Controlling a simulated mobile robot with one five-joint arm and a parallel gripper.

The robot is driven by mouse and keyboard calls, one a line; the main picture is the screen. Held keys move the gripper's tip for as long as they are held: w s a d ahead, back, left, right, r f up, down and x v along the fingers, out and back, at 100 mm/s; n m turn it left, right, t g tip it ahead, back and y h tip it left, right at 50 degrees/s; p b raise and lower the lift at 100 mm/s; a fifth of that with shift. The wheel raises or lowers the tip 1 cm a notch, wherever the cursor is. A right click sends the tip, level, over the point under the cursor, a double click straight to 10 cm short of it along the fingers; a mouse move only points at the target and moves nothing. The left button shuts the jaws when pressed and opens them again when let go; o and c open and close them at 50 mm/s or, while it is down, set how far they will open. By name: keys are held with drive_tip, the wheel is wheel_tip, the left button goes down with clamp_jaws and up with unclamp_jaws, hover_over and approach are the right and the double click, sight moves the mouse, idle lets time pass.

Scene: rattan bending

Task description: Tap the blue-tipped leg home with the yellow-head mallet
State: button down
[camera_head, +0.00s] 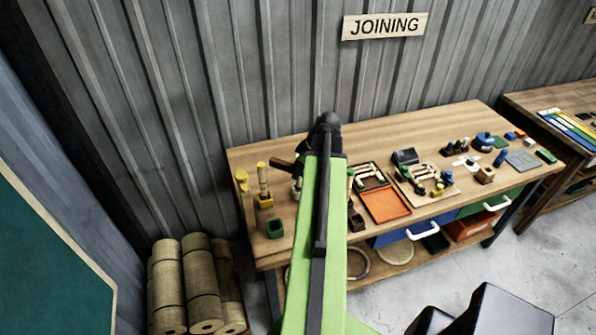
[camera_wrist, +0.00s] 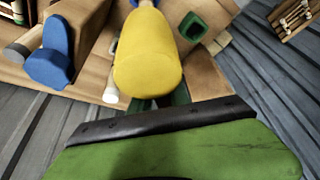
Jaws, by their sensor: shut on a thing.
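The mallet's yellow head (camera_wrist: 147,62) fills the upper middle of the wrist view, close to the camera. My gripper (camera_wrist: 160,101) is just below it, with dark green fingers partly hidden behind the head. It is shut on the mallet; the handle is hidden. In the head view, my gripper (camera_head: 327,125) is dark, above the back of the workbench, and my green arm hides what lies beneath. A rounded blue piece (camera_wrist: 48,62) shows at left in the wrist view, apart from the yellow head. I cannot tell whether it belongs to the blue-tipped leg.
The wooden workbench (camera_head: 255,156) stands against a corrugated wall. Yellow pieces (camera_head: 265,200) and a green holder (camera_head: 275,229) stand on its left end. An orange tray (camera_head: 386,205) and several small parts crowd the middle and right. Rolled bundles (camera_head: 167,285) stand on the floor at left.

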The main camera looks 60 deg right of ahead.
drive_tip(key=shift+r+p, duration=1.8)
drive_tip(key=shift+p, duration=0.7)
drive_tip(key=shift+f+b, duration=0.6)
wheel_tip(320, 180, down, 3)
drive_tip(key=b, duration=0.3)
drive_tip(key=shift+f, duration=0.2)
drive_tip(key=shift+r, duration=0.2)
wheel_tip(320, 180, up, 3)
drive_tip(key=p, duration=0.3)
drive_tip(key=shift+r, duration=0.2)
drive_tip(key=shift+r+p, duration=0.1)
drive_tip(key=shift+p, duration=0.2)
wheel_tip(320, 180, up, 5)
drive_tip(key=p, duration=0.5)
